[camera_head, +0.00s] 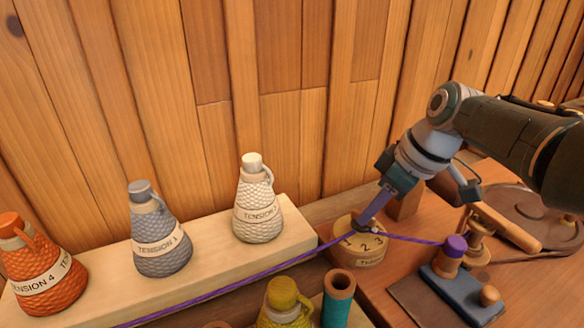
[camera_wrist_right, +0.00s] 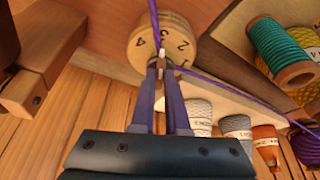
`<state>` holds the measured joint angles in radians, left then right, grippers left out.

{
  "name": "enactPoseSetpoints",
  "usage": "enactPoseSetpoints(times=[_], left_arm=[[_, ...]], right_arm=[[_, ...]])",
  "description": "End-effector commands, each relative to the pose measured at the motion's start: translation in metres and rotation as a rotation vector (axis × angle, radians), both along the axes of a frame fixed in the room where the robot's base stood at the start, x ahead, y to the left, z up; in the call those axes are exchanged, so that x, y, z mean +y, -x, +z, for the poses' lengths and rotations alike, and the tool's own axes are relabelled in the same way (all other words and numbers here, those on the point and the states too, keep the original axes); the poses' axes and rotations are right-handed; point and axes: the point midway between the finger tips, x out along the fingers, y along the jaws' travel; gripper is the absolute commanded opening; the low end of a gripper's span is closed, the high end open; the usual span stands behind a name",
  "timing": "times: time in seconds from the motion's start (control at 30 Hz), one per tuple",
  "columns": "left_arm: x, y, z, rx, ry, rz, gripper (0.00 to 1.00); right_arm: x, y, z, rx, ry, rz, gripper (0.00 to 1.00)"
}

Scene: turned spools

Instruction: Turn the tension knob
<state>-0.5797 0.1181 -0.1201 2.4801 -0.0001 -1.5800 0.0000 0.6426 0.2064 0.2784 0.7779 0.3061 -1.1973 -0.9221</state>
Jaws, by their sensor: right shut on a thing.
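The tension knob (camera_head: 358,254) is a round wooden dial with numbers on its top face, on the bench in the right half of the head view. In the right wrist view the dial (camera_wrist_right: 181,22) is at the top, with the numbers 2, 3 and 4 readable. My right gripper (camera_head: 363,226) reaches down to the dial from the upper right. Its fingers (camera_wrist_right: 161,68) are shut on the small upright grip at the dial's middle; the fingertips partly hide it. My left gripper is not in view.
A purple thread (camera_head: 262,274) runs past the dial to a purple spool (camera_head: 454,247) on a blue stand (camera_head: 466,292). Orange, grey and cream cones (camera_head: 258,207) stand on a pale ledge at left. A teal spool (camera_head: 338,297) is in front. A plank wall rises behind.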

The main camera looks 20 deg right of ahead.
Motion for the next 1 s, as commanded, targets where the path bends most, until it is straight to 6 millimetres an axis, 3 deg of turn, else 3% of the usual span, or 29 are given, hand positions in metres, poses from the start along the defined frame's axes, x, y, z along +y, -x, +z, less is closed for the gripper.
enactPoseSetpoints(times=[0.47,0.5,0.73,1.0], left_arm=[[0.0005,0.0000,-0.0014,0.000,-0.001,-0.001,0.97],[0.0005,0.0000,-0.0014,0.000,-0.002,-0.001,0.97],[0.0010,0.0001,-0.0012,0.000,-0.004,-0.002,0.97],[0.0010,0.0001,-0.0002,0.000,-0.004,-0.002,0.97]], right_arm=[[-0.0011,0.0007,-0.0015,0.002,0.003,0.014,0.00],[-0.0011,0.0007,-0.0015,0.001,0.004,0.014,0.15],[-0.0006,0.0003,-0.0009,0.001,0.002,0.014,0.41],[-0.0006,0.0001,0.0008,0.000,0.002,0.014,0.42]])
